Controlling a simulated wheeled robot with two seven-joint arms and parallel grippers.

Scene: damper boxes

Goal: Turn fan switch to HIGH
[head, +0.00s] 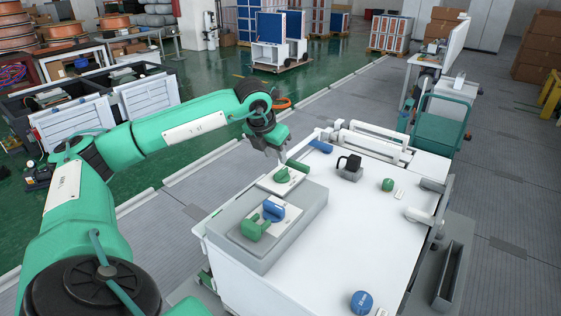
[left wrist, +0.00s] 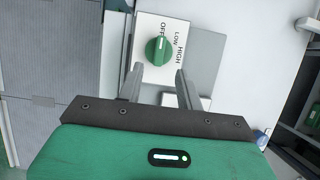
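The fan switch is a green round knob (left wrist: 158,50) on a white plate (left wrist: 150,76) printed OFF, LOW and HIGH. Its white mark appears to point towards OFF. In the head view the green knob (head: 283,175) sits on its plate at the back left of the white table. My left gripper (head: 277,157) is just above and behind it. In the left wrist view my left gripper (left wrist: 158,70) is open, its two fingers apart and the knob just beyond and between their tips. I cannot tell whether they touch it. My right gripper is not in view.
A grey raised box (head: 262,257) with a green piece (head: 256,229) and a blue piece (head: 273,211) is in front of the switch. A black handle (head: 350,164), a green knob (head: 387,185) and a blue disc (head: 361,302) are on the white table (head: 335,240). Its middle is clear.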

